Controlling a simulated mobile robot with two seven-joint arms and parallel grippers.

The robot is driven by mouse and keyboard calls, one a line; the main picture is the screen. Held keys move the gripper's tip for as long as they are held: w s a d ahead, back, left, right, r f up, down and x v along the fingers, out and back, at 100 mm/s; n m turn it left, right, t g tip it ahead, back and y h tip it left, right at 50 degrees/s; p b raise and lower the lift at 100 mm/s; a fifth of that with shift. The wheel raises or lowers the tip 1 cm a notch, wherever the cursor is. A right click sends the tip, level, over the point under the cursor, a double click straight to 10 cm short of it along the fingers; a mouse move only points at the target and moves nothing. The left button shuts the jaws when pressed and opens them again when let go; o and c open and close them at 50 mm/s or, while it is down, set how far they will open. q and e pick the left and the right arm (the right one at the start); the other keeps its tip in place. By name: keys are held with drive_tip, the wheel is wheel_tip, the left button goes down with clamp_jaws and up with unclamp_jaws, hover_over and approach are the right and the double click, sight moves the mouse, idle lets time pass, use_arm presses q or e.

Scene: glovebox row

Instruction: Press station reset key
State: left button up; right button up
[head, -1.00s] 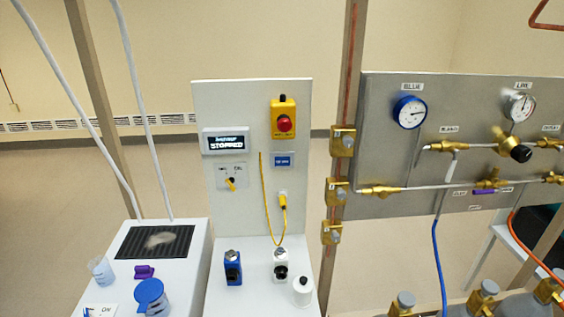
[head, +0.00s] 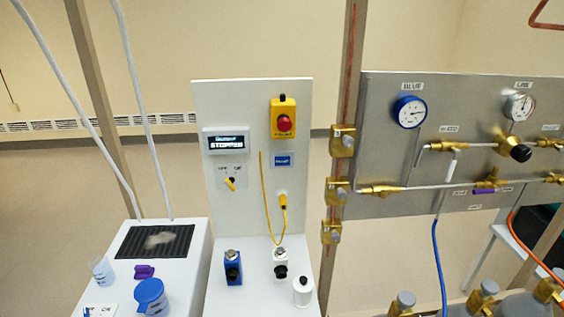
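A white station panel (head: 240,105) stands upright in the middle of the head view. A small blue labelled plate or key (head: 283,161) sits on it, its lettering too small to read. Above it is a yellow box with a red mushroom button (head: 284,124) and a black top. A dark display (head: 227,143) at the panel's left reads "STOPPED". Below the display is a yellow rotary switch (head: 230,184) on a white plate. A yellow cord hangs from a yellow plug (head: 283,201). Neither of my grippers is in view.
On the panel's base stand a blue device (head: 233,268), a white device (head: 281,264) and a white pot (head: 303,291). At left, a white bench holds a blue-lidded jug (head: 151,297) and a beaker (head: 102,270). A metal gauge panel (head: 385,160) with brass valves stands at right.

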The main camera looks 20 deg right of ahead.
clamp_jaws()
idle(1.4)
